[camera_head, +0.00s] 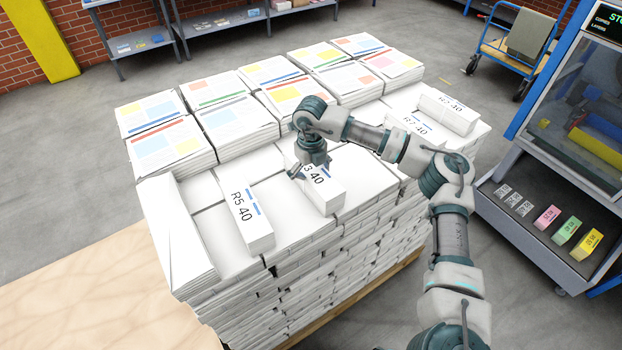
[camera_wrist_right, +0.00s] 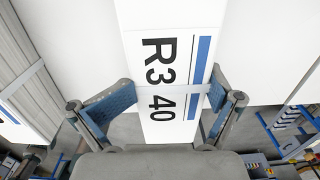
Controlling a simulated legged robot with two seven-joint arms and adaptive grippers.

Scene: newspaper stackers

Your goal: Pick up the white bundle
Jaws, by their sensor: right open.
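A white bundle (camera_head: 326,197) with black text ending in "3 40" and a blue stripe lies on top of the newspaper stack, near its front edge. In the right wrist view the white bundle (camera_wrist_right: 165,55) reads "R3 40" and has a pale strap across it. My right gripper (camera_head: 311,174) is over this bundle, hiding part of its label. In the wrist view my right gripper (camera_wrist_right: 172,97) is open, with one finger on each side of the bundle's end. I cannot tell whether the pads touch it. My left gripper is not in view.
A similar bundle marked "R5 40" (camera_head: 249,216) lies just left. More white bundles (camera_head: 449,112) lie at the stack's right end. Printed newspapers (camera_head: 207,92) rise along the back. A machine (camera_head: 545,215) with coloured blocks stands right. A blue cart (camera_head: 518,50) stands behind.

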